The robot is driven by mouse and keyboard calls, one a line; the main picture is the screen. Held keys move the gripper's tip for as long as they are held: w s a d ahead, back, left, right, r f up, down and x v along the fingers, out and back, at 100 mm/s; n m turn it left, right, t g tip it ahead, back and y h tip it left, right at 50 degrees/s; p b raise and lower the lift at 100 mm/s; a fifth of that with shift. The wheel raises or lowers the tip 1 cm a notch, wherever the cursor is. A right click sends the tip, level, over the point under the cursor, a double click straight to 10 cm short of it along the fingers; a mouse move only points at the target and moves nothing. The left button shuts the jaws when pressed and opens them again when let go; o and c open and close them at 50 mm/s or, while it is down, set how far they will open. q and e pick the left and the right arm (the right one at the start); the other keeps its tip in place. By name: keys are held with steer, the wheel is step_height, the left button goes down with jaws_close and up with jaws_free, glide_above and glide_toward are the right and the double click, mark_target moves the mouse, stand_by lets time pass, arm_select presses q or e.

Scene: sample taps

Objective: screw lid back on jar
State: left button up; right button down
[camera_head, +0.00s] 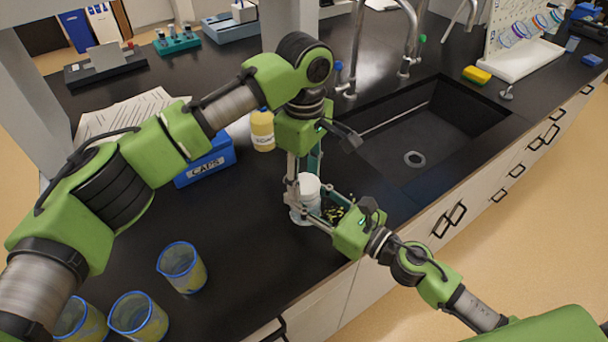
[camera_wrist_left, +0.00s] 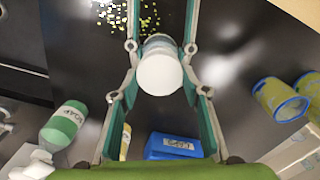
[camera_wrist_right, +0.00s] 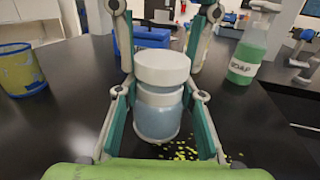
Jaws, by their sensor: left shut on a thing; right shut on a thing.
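The jar is a translucent bluish pot (camera_wrist_right: 157,120) on the black counter, upright near its front edge. Its white lid (camera_wrist_right: 162,70) is over the mouth, roughly level, with a pale neck band showing beneath; I cannot tell whether the threads engage. The lid also shows in the head view (camera_head: 308,187) and from above in the left wrist view (camera_wrist_left: 160,73). My left gripper (camera_head: 305,188) comes down from above, its fingers shut on either side of the lid. My right gripper (camera_wrist_right: 160,103) reaches in from the side, shut around the jar body.
Yellow-green bits (camera_head: 333,214) lie scattered beside the jar. A blue CAPS box (camera_head: 207,163) and a yellow-labelled bottle (camera_head: 262,130) stand behind. Several blue-rimmed beakers (camera_head: 182,268) stand at the front left. The sink (camera_head: 430,130) opens at the right.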

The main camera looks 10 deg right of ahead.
arm_select(q)
steer(key=shift+s+f, duration=0.1)
steer(key=shift+f, duration=0.5)
steer(key=shift+c, duration=0.5)
steer(key=shift+r, duration=0.5)
steer(key=shift+a+f, duration=0.15)
steer(key=shift+f, duration=0.7)
stand_by(1.2)
steer(key=shift+r, duration=0.1)
steer(key=shift+r, duration=0.35)
steer(key=shift+r, duration=0.55)
stand_by(0.3)
steer(key=shift+f, duration=0.55)
stand_by(0.7)
